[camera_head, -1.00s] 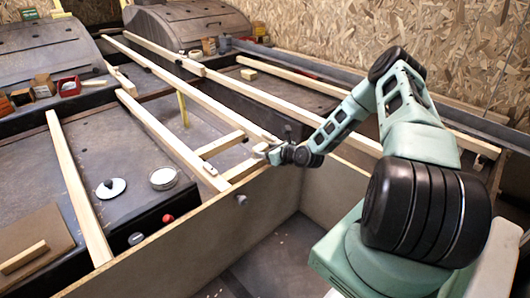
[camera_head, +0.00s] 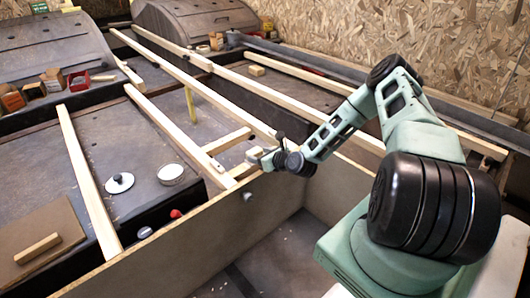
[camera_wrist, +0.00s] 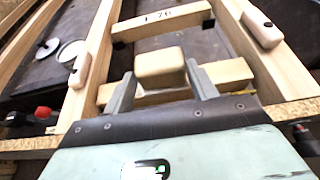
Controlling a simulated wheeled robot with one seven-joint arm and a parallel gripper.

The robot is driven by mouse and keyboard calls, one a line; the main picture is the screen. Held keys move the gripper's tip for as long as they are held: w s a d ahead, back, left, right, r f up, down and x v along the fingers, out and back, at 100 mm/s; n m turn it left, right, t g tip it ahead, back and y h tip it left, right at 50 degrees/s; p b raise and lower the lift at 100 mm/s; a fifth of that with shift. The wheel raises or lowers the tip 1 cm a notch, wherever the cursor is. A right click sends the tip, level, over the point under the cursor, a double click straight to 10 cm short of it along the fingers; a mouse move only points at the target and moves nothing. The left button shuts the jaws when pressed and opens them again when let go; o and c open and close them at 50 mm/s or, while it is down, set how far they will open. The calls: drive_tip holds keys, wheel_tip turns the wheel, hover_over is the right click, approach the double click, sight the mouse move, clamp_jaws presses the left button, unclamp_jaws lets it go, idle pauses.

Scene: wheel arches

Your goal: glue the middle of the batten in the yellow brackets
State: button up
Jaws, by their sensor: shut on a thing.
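My gripper (camera_wrist: 160,86) is shut on a pale yellowish block-like thing (camera_wrist: 160,64), seen between its two grey fingers in the wrist view. In the head view my gripper (camera_head: 257,158) is low over the frame's near end. A short cross batten (camera_wrist: 162,22) with dark marks lies just beyond the held thing; dark pieces show at its ends, not yellow ones. It also shows in the head view (camera_head: 226,141). A second cross piece (camera_wrist: 228,76) lies beneath my fingers. A yellow upright strip (camera_head: 190,104) stands farther back; I cannot tell whether it is a bracket.
Long wooden rails (camera_head: 165,125) run beside the cross battens. Pale rounded pieces (camera_wrist: 80,70) sit on the rails on both sides. A panel edge (camera_head: 150,248) stands in front. A white disc (camera_head: 119,183) and a round tin (camera_head: 170,174) lie to the left.

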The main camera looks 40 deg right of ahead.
sight(249, 163)
drive_tip(key=shift+s+a+f+p, duration=0.1)
drive_tip(key=shift+a+p, duration=0.15)
drive_tip(key=shift+a, duration=1.2)
drive_tip(key=shift+a+f+p, duration=0.1)
drive_tip(key=shift+a+p, duration=0.15)
drive_tip(key=shift+a, duration=1.15)
drive_tip(key=shift+r, duration=0.1)
wheel_tip(249, 163, up, 6)
drive_tip(key=p, duration=0.4)
drive_tip(key=shift+p, duration=0.3)
drive_tip(key=shift+r, duration=0.1)
wheel_tip(249, 163, up, 3)
drive_tip(key=shift+f+p, duration=0.1)
drive_tip(key=shift+p, duration=1.05)
